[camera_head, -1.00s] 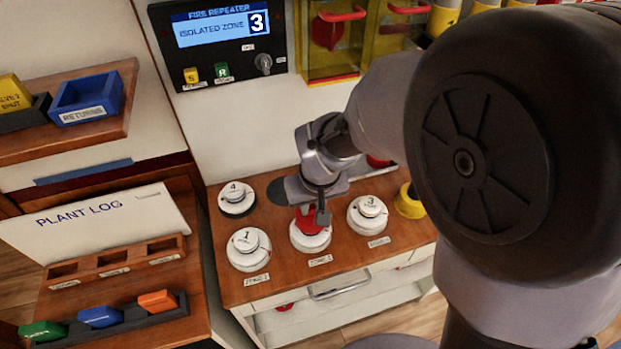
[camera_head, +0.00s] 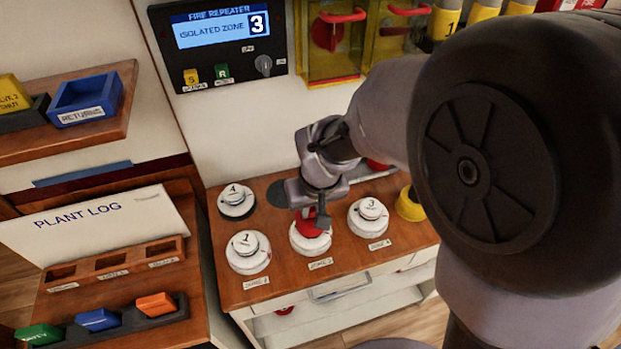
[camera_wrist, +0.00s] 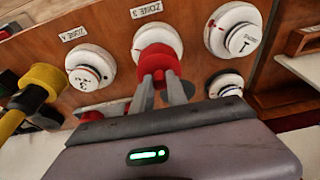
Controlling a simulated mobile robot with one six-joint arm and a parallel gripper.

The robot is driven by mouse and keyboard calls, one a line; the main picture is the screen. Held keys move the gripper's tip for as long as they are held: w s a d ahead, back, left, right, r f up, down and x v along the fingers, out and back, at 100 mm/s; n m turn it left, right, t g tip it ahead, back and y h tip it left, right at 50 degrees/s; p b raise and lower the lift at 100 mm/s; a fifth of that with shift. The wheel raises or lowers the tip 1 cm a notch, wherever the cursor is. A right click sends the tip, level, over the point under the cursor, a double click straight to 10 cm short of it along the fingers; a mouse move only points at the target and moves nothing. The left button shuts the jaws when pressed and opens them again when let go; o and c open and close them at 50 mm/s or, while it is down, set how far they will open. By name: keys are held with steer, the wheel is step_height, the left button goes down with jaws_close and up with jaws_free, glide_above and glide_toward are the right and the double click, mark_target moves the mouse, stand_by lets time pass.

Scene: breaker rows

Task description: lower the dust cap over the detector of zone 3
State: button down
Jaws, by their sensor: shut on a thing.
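My gripper (camera_wrist: 160,92) is shut on a red cap (camera_wrist: 157,60). In the wrist view the cap overlaps the near part of the middle white detector (camera_wrist: 168,36); I cannot tell whether they touch. In the head view the red cap (camera_head: 312,224) is at the middle detector (camera_head: 309,243), partly hidden by my gripper (camera_head: 321,218). The detector to its right (camera_head: 368,218) has a 3 on top and stands uncovered. The repeater panel (camera_head: 222,40) reads isolated zone 3.
Detector 1 (camera_head: 248,252) is close on the left, and detector 4 (camera_head: 236,203) stands behind it. A red thing (camera_head: 377,164) lies behind my wrist. A blue returns bin (camera_head: 86,99) is on the left shelf.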

steer(key=shift+f+b, duration=1.2)
steer(key=shift+f, duration=0.1)
steer(key=c, duration=1.2)
jaws_free()
steer(key=shift+c, duration=0.2)
steer(key=p+v, duration=0.7)
steer(key=v, duration=1)
steer(key=shift+r, duration=0.25)
steer(key=s+d+m+t+b, duration=0.1)
steer(key=s+d+m+b, duration=0.1)
steer(key=s, duration=0.4)
steer(key=s+d+r+m+t+y+b, duration=0.1)
steer(key=s+d+m+b, duration=0.1)
steer(key=s+d+m, duration=0.3)
steer(key=shift+s+r+t, duration=0.2)
steer(key=shift+s+t, duration=0.2)
steer(key=shift+s, duration=0.2)
